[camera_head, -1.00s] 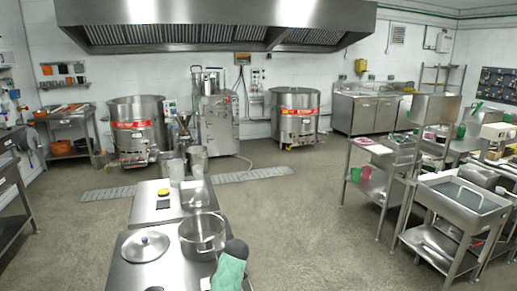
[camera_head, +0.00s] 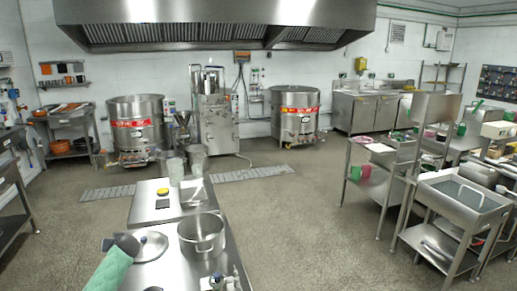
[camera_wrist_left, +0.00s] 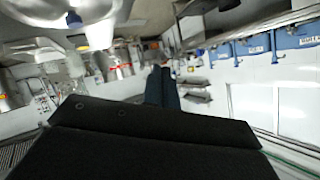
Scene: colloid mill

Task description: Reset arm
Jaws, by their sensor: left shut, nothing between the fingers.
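My left arm, in a green sleeve with a dark rounded joint, comes in from the lower left of the head view, beside the pot lid on the near steel table. In the left wrist view, the fingers of my left gripper (camera_wrist_left: 162,88) are together with nothing between them. That view is tilted, and the fingers point at open room. I cannot make out the fingertips in the head view. My right gripper is not in view.
The near steel table (camera_head: 170,272) holds an open pot (camera_head: 202,238) and a lid (camera_head: 152,246), with small fittings (camera_head: 218,283) at its front edge. Behind it are a scale (camera_head: 160,205) and steel containers (camera_head: 197,160).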

